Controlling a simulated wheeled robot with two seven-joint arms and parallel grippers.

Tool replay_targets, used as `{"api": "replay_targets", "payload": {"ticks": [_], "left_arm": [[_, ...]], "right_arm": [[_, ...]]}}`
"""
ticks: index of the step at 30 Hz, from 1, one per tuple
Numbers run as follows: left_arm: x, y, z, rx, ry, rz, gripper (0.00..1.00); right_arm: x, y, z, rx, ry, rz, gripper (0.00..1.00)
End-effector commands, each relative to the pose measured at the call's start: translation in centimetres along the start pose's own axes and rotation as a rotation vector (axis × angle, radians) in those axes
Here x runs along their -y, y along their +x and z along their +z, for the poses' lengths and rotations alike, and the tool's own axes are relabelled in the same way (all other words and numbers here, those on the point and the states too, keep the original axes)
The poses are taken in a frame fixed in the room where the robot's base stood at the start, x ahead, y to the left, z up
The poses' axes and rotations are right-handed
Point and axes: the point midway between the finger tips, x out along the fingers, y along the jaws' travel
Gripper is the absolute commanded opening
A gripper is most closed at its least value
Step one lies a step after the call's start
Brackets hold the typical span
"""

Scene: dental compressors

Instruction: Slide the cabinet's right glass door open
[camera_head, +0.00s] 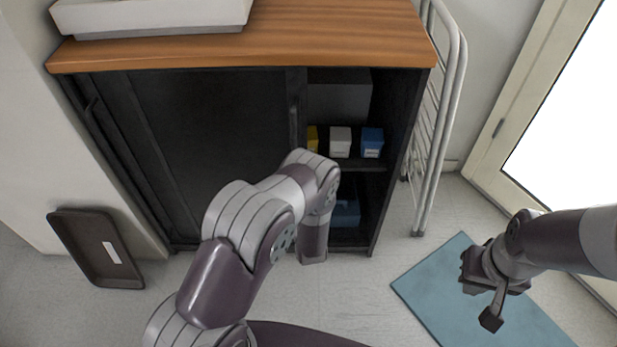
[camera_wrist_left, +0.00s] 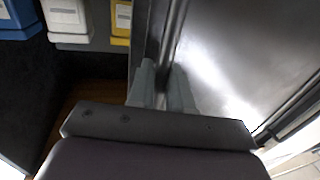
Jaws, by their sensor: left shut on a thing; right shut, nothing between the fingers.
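The cabinet (camera_head: 80,98) is black with a wooden top. Its dark sliding door panel (camera_head: 215,125) fills the left and middle of the front, with a vertical handle strip (camera_head: 294,115) near its right edge. The right part of the front is open and shows shelves. In the left wrist view the door (camera_wrist_left: 225,60) is a shiny panel on the right. My left gripper (camera_wrist_left: 163,88) is shut on the door's edge or handle; which one is unclear. My left arm hides this gripper in the head view. My right gripper (camera_head: 491,318) is shut and empty above the blue mat.
Yellow, white (camera_head: 340,141) and blue (camera_head: 372,142) boxes stand on the shelf in the opening. A white rack (camera_head: 430,120) stands right of the cabinet. A dark tray (camera_head: 75,240) leans at left. The blue mat (camera_head: 425,283) lies on the floor.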

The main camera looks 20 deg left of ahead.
Motion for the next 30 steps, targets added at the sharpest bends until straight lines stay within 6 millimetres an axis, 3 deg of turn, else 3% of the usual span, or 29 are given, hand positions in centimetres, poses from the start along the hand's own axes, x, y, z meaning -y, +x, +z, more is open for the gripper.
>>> {"api": "replay_targets", "payload": {"ticks": [11,12,13,23,26,30], "left_arm": [[0.2,0.0,0.0,-0.001,0.001,0.000,0.00],[0.2,0.0,0.0,-0.001,0.001,0.000,0.32],[0.2,0.1,0.0,-0.001,0.001,0.000,0.35],[0.1,-0.3,0.0,0.000,0.001,0.001,0.35],[0.1,-1.5,-0.1,0.002,0.001,0.003,0.35],[0.0,-4.5,-0.2,0.003,0.004,0.006,0.35]], "right_arm": [[0.0,0.0,0.0,0.000,0.000,0.000,0.00],[0.0,0.0,0.0,0.000,0.000,0.000,0.00],[0.0,0.0,0.0,0.000,0.000,0.000,0.00],[0.0,-0.2,0.0,0.000,0.000,0.000,0.00],[0.0,-0.5,-0.1,0.000,0.000,0.000,0.00],[0.0,-1.3,-0.1,0.000,0.000,0.000,0.00]]}}
